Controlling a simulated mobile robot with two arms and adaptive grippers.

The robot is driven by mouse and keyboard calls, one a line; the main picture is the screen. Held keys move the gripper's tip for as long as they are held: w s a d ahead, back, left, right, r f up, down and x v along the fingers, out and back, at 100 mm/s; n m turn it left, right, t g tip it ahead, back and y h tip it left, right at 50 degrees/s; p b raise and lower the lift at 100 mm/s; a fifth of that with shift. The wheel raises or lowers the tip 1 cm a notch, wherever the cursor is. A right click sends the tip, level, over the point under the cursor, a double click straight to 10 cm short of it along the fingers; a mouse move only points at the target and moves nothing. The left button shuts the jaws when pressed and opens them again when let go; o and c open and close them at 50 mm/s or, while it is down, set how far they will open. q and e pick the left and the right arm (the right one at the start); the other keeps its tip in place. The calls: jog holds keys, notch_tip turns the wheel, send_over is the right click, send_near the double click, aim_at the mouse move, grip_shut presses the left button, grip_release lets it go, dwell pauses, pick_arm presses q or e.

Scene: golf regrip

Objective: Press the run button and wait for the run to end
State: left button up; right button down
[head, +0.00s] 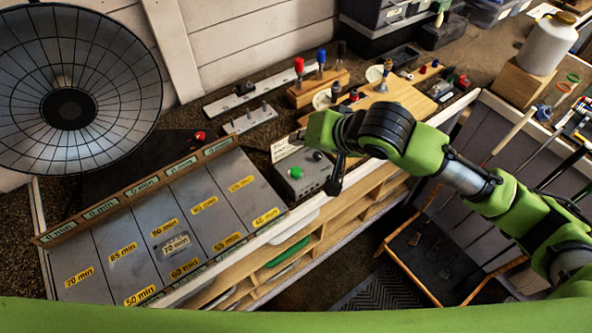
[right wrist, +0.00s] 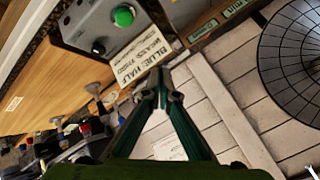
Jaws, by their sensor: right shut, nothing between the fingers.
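The green round button (head: 296,172) sits on top of a grey control box (head: 309,184) at the middle of the bench. The button also shows at the top of the right wrist view (right wrist: 123,16), with a dark knob beside it on the box. My right gripper (head: 333,188) hangs at the right side of the box in the head view, dark and partly hidden by its arm. In the right wrist view its green fingers (right wrist: 160,76) come together, shut and empty. The button appears clear of the fingertips. My left gripper is not in view.
A tray (head: 78,257) with time labels fills the front left. A large round dish lamp (head: 65,110) stands behind it. A wooden block with red and blue tools (head: 318,88) is behind the box.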

jog(key=b, duration=0.7)
send_over(298, 173)
notch_tip(298, 173, down, 6)
jog(key=shift+w+f, duration=0.1)
jog(key=shift+f+b, duration=0.3)
jog(key=shift+f, duration=0.75)
jog(key=shift+f, duration=0.2)
jog(key=shift+f, duration=0.15)
jog(key=shift+f, duration=0.6)
dwell(0.6)
jog(key=shift+p, duration=0.3)
jog(key=shift+r+p, duration=0.95)
jog(key=shift+p, duration=0.15)
